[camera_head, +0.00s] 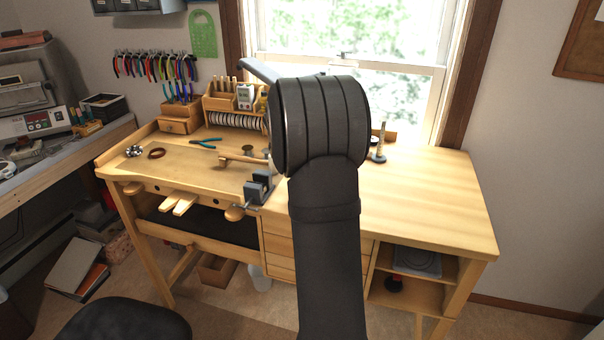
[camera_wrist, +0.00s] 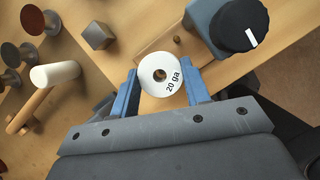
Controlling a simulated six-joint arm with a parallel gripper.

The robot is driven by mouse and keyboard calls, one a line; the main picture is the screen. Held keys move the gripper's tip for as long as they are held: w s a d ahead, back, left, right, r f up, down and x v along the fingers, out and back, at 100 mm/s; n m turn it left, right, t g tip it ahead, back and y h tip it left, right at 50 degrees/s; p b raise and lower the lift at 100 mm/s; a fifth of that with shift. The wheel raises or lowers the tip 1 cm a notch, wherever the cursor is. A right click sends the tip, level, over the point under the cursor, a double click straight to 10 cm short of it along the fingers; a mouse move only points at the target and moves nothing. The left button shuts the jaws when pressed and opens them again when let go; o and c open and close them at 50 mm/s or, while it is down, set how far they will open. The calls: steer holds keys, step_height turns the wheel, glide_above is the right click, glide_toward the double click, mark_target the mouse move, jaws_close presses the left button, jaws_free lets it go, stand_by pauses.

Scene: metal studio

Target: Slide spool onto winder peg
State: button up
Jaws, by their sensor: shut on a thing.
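A spool (camera_wrist: 151,68) with a round white face marked "20 ga" and a dark centre hole sits between the two blue fingers of my gripper (camera_wrist: 162,87) in the wrist view. The gripper is shut on it, one finger at each side. The white face points toward the wrist camera. In the head view my dark arm hides the gripper and the spool. I cannot make out the winder peg for sure; a grey device (camera_wrist: 212,18) with a black knob (camera_wrist: 239,26) lies just right of the spool in the wrist view.
The wooden bench (camera_head: 430,200) is clear on its right side. A slim upright post (camera_head: 380,142) stands near the window. A grey vise (camera_head: 259,187) is at the front edge. In the wrist view, a white-headed mallet (camera_wrist: 55,75) and a metal cube (camera_wrist: 98,36) lie left of the spool.

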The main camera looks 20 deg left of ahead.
steer(key=shift+f, duration=1.75)
steer(key=o, duration=1.1)
steer(key=shift+c, duration=0.2)
steer(key=shift+r, duration=0.1)
steer(key=v, duration=1.7)
steer(key=shift+s, duration=0.15)
steer(key=x, duration=1.7)
